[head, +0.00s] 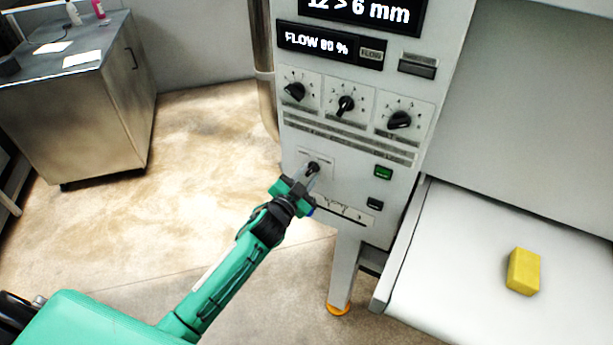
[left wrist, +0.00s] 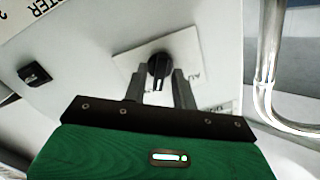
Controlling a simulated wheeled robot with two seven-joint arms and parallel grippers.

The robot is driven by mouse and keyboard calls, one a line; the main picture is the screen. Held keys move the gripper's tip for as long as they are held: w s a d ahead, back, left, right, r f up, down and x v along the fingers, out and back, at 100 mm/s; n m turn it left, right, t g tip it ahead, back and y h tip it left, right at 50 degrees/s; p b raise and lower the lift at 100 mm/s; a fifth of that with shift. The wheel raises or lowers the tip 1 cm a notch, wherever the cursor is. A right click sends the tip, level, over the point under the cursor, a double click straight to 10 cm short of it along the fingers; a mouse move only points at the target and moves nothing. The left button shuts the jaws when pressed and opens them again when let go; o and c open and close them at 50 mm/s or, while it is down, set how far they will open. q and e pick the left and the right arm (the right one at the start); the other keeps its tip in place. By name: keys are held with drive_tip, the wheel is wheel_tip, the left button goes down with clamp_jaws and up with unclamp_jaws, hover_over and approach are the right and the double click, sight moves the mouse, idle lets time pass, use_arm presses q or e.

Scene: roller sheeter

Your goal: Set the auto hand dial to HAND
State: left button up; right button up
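The auto hand dial is a small black knob (head: 313,167) on a pale plate low on the left of the machine's front panel. In the left wrist view the knob (left wrist: 159,66) shows with a light pointer mark, and part of the plate's lettering is covered. My left gripper (head: 308,178) is at the dial, and in the left wrist view its two fingers (left wrist: 160,88) stand apart on either side of the knob's near part. I cannot tell whether they touch it. My right gripper is not in view.
Three black dials (head: 346,105) sit in a row above, under a display reading FLOW 80 % (head: 315,42). A green button (head: 383,172) and a black switch (head: 375,203) are to the right. A yellow block (head: 523,271) lies on the white bed (head: 460,270). A metal cabinet (head: 85,115) stands at left.

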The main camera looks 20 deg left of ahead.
use_arm(q)
drive_tip(key=shift+o, duration=0.3)
drive_tip(key=s+a+b, duration=0.2)
drive_tip(key=s+b, duration=0.2)
drive_tip(key=s, duration=0.9)
drive_tip(key=shift+s+a, duration=0.25)
drive_tip(key=shift+a, duration=0.1)
